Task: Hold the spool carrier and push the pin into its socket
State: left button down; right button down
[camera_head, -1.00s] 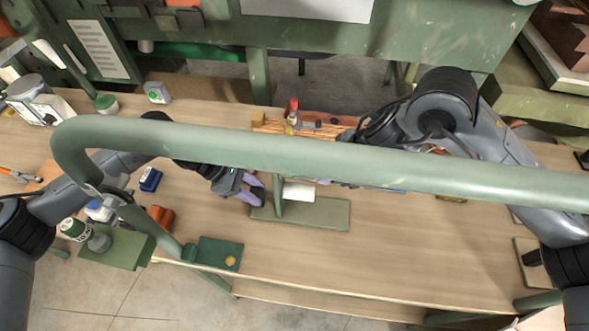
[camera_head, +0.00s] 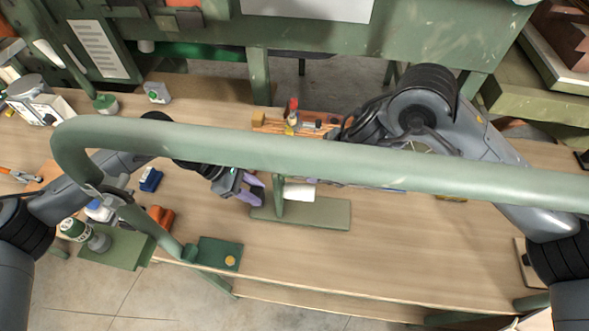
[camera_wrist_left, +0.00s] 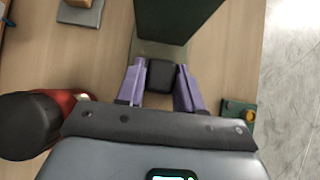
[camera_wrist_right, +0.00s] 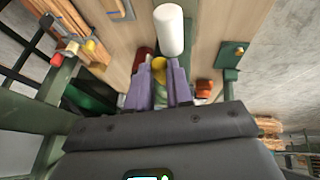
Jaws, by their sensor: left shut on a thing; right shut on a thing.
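The spool carrier (camera_head: 318,213) stands on the bench, a green base plate with an upright and a white roll (camera_head: 298,193). In the left wrist view its dark green upright (camera_wrist_left: 175,18) is just beyond my fingers. My left gripper (camera_head: 255,188) is shut on a dark block (camera_wrist_left: 161,76) at the carrier's upright. My right gripper (camera_wrist_right: 159,84) is shut on a small yellow-ended piece (camera_wrist_right: 159,68), likely the pin, with the white roll (camera_wrist_right: 169,30) just beyond it. The green tube hides the right gripper in the head view. I cannot make out the socket.
A thick green tube (camera_head: 330,158) crosses in front of the head view. A green block with a yellow button (camera_head: 219,253) sits at the bench's front edge. A wooden rack with tools (camera_head: 272,122) is behind the carrier.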

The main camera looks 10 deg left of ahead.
jog(key=shift+a, duration=0.55)
dwell(0.7)
jog(key=c, duration=0.9)
grip_release()
jog(key=shift+c, duration=0.2)
jog(key=d, duration=0.8)
jog(key=d+f+m+t+h, duration=0.1)
jog(key=d+f+m, duration=0.3)
jog(key=f+m, duration=0.1)
jog(key=w+d+f+m+t+h, duration=0.1)
jog(key=d+f+m+h, duration=0.1)
jog(key=d+f+m, duration=0.3)
jog(key=w+d+f+m+t+h, duration=0.1)
jog(key=d+f+m, duration=0.4)
jog(key=m, duration=0.2)
jog(key=shift+f+h, duration=0.4)
jog(key=shift+w+d+f+m, duration=0.15)
jog(key=shift+d+f+m, duration=0.5)
jog(key=shift+m, duration=0.25)
